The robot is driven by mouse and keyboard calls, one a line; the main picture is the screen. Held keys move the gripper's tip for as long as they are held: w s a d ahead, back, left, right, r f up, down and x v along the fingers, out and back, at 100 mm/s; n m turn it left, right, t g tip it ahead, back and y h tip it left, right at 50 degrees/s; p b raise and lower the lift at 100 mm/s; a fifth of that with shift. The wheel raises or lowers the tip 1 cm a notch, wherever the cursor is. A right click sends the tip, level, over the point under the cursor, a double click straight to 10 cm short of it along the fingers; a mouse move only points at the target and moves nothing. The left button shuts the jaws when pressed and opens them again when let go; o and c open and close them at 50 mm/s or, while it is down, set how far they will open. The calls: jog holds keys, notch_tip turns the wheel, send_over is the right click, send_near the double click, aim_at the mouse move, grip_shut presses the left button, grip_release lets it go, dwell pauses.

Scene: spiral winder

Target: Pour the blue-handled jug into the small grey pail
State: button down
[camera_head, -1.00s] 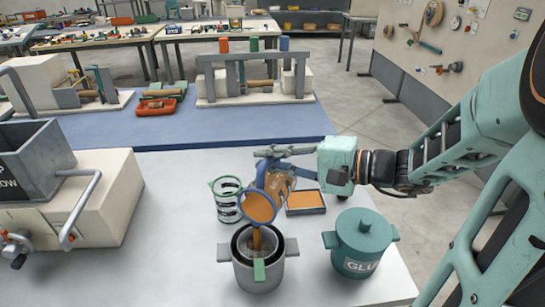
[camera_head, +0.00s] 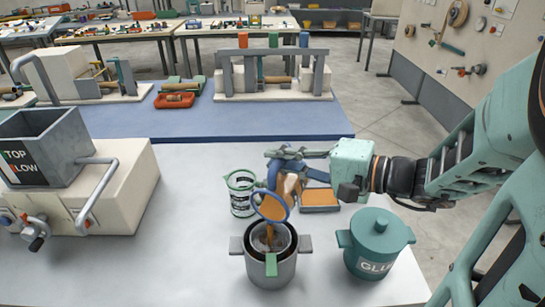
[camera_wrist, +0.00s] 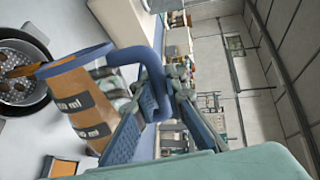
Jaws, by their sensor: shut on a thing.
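The blue-handled jug (camera_head: 271,206) has a blue rim, clear sides and orange-brown contents. It is tilted, mouth down, above the small grey pail (camera_head: 285,272), and a brown stream runs from its lip into the pail. My gripper (camera_head: 284,158) is shut on the jug's blue handle, to the right of and above the pail. In the wrist view, the jug (camera_wrist: 82,98) hangs left of my fingers (camera_wrist: 155,105), its markings showing. The pail (camera_wrist: 45,50) is cut by the left edge there; its dark inside holds brown patches.
A teal glue pot (camera_head: 376,245) stands close on the right. A hopper machine (camera_head: 100,190) fills the left. White bench top is free in front left.

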jog(key=shift+s+a+r+n+b, duration=0.15)
jog(key=shift+s+a+n+b, duration=0.15)
jog(key=shift+s+n, duration=0.15)
jog(key=shift+s+a+r+n+b, duration=0.15)
jog(key=shift+s+a+n, duration=0.2)
jog(key=shift+s, duration=0.2)
jog(key=shift+d, duration=0.1)
dwell(3.3)
jog(key=w+d+m, duration=0.1)
jog(key=w+d+m+p, duration=0.1)
jog(key=w, duration=0.1)
jog(key=shift+w+f, duration=0.1)
jog(key=shift+f, duration=0.1)
jog(key=shift+w+d+f+m+p, duration=0.3)
jog(key=shift+w+m+p, duration=0.2)
jog(key=shift+m, duration=0.2)
jog(key=shift+r, duration=0.1)
